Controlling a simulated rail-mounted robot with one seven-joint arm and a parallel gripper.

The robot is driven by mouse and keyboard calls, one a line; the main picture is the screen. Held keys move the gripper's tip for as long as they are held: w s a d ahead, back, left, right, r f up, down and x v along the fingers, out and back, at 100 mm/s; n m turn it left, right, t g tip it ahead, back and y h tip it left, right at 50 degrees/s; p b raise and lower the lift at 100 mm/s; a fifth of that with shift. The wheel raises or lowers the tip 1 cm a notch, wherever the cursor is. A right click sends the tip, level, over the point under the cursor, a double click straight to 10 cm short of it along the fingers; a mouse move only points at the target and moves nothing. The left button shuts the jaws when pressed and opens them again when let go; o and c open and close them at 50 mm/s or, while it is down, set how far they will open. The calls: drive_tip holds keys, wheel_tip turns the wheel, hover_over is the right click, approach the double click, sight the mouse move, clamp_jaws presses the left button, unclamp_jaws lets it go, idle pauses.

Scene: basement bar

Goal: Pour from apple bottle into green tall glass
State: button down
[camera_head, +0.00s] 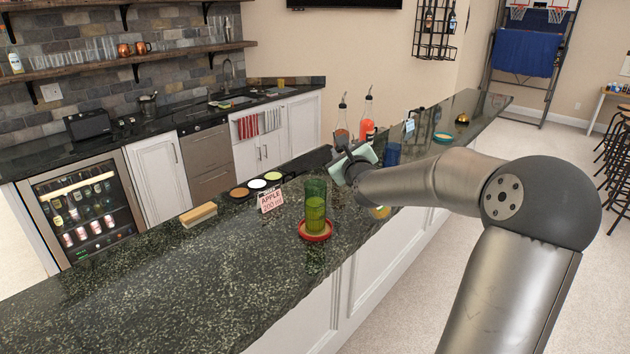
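The green tall glass (315,202) stands upright on a red coaster (316,231) on the dark stone counter. Its lower part looks brighter yellow-green; I cannot tell for sure whether that is liquid. A small sign reading "APPLE 200 ml" (270,195) stands just left of it. My gripper (345,168) is behind and right of the glass, above the counter, apart from it. A pale green piece (366,154) shows at the gripper; I cannot tell whether it is held. I cannot make out the apple bottle with certainty. The fingers are too small and dark to read.
A red bottle (367,118) and a greyish bottle (342,122), both with spouts, stand behind my gripper. A blue cup (392,154) is right. The front-left counter is clear.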

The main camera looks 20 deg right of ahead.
drive_tip(key=r+m, duration=0.1)
drive_tip(key=d+m, duration=0.1)
drive_tip(key=m, duration=0.1)
drive_tip(key=r+m, duration=0.1)
drive_tip(key=shift+s+d+r+m, duration=0.15)
drive_tip(key=shift+d+r+m, duration=0.15)
drive_tip(key=shift+d, duration=0.1)
drive_tip(key=shift+d+m, duration=0.15)
drive_tip(key=shift+m, duration=0.65)
wheel_tip(320, 180, up, 6)
